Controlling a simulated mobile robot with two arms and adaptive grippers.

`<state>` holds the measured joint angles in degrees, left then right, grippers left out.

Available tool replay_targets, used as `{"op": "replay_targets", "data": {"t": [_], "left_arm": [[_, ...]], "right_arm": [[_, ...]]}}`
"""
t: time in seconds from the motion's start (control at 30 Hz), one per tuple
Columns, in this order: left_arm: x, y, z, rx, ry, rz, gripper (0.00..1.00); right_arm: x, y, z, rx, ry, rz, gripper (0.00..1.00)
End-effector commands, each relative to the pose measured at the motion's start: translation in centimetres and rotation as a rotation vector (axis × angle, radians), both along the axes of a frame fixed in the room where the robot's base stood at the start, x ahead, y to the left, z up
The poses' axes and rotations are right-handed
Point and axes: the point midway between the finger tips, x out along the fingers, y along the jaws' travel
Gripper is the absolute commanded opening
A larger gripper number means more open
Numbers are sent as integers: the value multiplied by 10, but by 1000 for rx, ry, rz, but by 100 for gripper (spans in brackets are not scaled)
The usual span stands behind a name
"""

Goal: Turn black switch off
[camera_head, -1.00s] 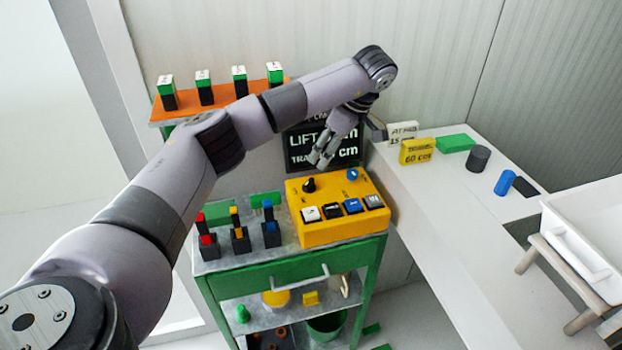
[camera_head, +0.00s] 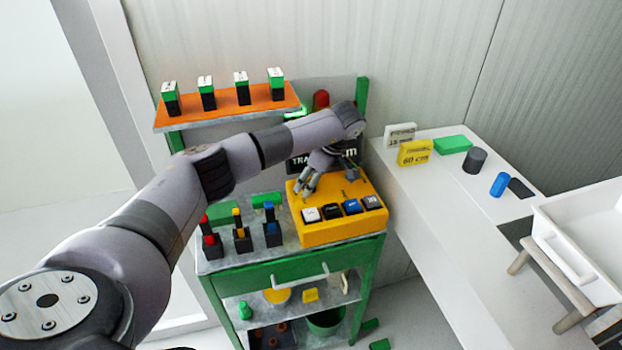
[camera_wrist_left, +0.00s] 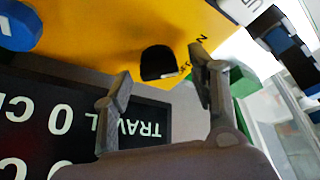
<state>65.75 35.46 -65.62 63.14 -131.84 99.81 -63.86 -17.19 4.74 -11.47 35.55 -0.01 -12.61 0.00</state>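The black switch is a small rounded knob (camera_wrist_left: 158,63) on the top of the yellow control box (camera_head: 320,232). It shows in the left wrist view, between and just beyond the fingertips, and both fingers look clear of it. In the head view the knob is hidden behind my left gripper (camera_head: 306,188), which reaches down over the back left of the box. The gripper is open and empty; its spread fingers also show in the left wrist view (camera_wrist_left: 161,68). A blue knob (camera_wrist_left: 18,25) sits on the same box. My right gripper is out of view.
A dark display (camera_head: 300,163) stands behind the box. An orange shelf (camera_head: 225,108) is above, and a white table (camera_head: 430,205) is right.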

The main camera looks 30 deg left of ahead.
Motion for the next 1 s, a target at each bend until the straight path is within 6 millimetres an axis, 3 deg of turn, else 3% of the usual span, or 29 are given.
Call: {"op": "replay_targets", "data": {"t": [0.7, 1.0], "left_arm": [[0, 0, 1, 0, 0, 0, 5], [0, 0, 1, 1, -1, -39, 5]], "right_arm": [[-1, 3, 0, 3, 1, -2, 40], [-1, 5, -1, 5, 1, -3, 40]]}}
